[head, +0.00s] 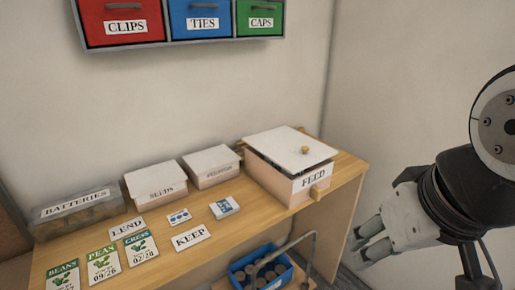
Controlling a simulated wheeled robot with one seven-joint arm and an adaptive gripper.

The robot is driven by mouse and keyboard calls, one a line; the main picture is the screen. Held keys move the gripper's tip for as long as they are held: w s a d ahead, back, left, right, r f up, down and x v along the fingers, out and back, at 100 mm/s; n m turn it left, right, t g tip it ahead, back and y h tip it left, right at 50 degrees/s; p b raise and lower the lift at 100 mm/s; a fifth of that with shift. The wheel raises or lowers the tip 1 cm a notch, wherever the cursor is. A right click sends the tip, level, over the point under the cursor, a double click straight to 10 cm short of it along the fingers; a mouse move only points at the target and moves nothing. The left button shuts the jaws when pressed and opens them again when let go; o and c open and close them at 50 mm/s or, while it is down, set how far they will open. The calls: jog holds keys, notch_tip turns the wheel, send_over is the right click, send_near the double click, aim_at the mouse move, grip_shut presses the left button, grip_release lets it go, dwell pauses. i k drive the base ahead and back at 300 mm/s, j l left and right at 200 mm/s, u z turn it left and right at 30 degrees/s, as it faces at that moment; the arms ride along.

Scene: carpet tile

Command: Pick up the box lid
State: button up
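A white lid (289,146) with a small round wooden knob lies on the pinkish FEED box (284,185) at the right end of the wooden table. The lid sits askew and a little tilted, with a dark gap under its front edge. My gripper (361,248) is off the table's right side, lower than the lid and well apart from it. Its two pale fingers point left with a gap between them, and nothing shows in it.
On the table (150,217) stand a SEEDS box (155,184), another white-lidded box (211,167) and a BATTERIES box (79,213). Seed packets and LEND and KEEP cards lie in front. A blue crate (261,275) sits below. Labelled bins (202,18) hang on the wall.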

aim_at(292, 150)
jog(key=i+l, duration=0.15)
jog(key=i, duration=0.25)
jog(key=i+l+z, duration=0.1)
jog(key=i, duration=0.3)
jog(key=i+l, duration=0.2)
jog(key=i, duration=0.2)
